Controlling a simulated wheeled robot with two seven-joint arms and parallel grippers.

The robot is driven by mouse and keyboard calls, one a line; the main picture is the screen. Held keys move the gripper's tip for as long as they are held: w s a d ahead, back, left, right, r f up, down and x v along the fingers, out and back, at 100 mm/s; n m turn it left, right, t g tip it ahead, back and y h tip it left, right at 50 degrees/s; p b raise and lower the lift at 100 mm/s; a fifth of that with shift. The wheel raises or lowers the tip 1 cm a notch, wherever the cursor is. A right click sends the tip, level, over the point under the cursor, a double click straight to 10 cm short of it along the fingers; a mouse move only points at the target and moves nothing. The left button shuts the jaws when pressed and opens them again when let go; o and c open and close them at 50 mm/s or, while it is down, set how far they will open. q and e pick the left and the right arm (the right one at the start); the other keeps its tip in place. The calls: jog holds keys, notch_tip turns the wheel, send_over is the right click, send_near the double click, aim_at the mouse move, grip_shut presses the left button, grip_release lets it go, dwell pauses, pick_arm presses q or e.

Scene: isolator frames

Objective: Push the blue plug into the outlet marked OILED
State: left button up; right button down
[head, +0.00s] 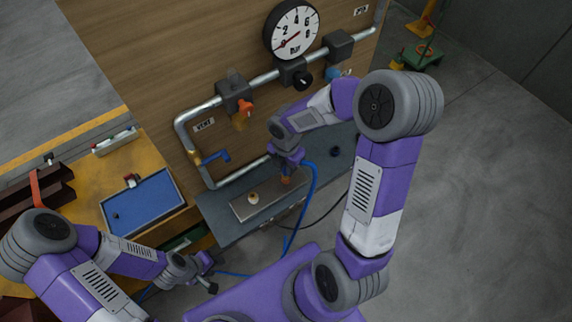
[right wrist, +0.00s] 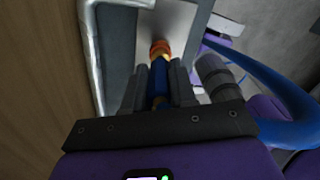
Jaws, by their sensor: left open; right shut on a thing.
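My right gripper (head: 287,168) is over the metal outlet block (head: 264,206), at its right end. In the right wrist view it (right wrist: 158,88) is shut on the blue plug (right wrist: 158,76), with one dark finger on each side. The plug's brass front end points at an orange outlet (right wrist: 160,47) on the block and is in line with it. I cannot tell whether they touch or how deep the plug sits. A second, cream-coloured outlet (head: 253,198) is to the left on the block. No OILED marking is readable. My left gripper (head: 208,277) is open and empty, low at the left.
A blue hose (head: 311,193) curves down from my right gripper. Behind the bench (head: 222,228) stands a wooden panel with pipes, valves and a dial gauge (head: 292,30). A blue tray (head: 148,203) lies on the yellow table at the left.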

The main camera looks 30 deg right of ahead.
jog(key=shift+f+b, duration=0.7)
jog(key=shift+f, duration=0.25)
jog(key=c, duration=0.8)
grip_release()
notch_tip(320, 180, up, 8)
jog(key=shift+f+p, duration=0.15)
jog(key=shift+p, duration=0.75)
